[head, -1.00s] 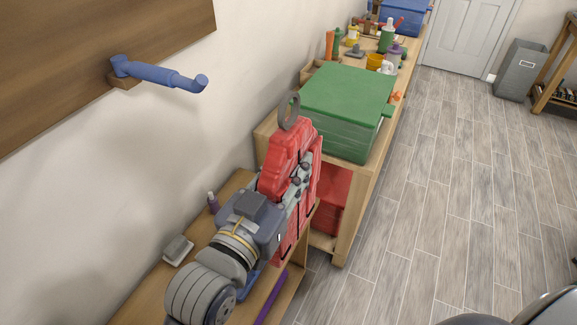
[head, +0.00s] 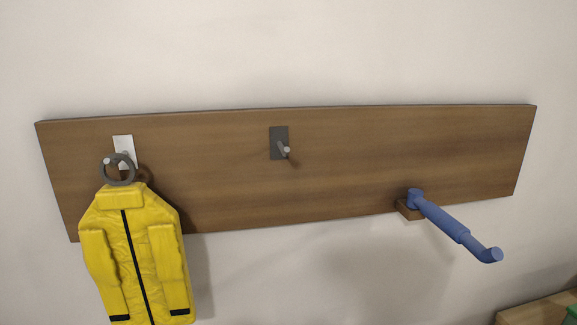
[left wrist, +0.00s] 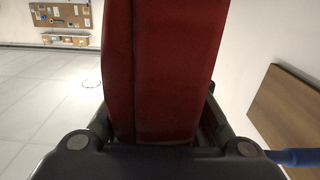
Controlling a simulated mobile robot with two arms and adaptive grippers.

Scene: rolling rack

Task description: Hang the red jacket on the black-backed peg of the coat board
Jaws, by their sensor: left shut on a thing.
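The coat board (head: 360,150) is a long brown wooden board on the wall, in the middle of the head view. Its black-backed peg (head: 280,145) is near the board's middle and bare, with a short light-tipped pin sticking out. The red jacket (left wrist: 160,60) fills the middle of the left wrist view. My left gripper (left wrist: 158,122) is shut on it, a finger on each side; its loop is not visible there. The board's edge (left wrist: 290,105) shows at the right of that view. The red jacket and both grippers are outside the head view.
A yellow jacket (head: 138,255) hangs by a grey ring on the white-backed peg (head: 124,148) at the left. A blue bar with a bent tip (head: 445,222) sticks out from the board's lower right. A wooden top shows at bottom right (head: 540,308).

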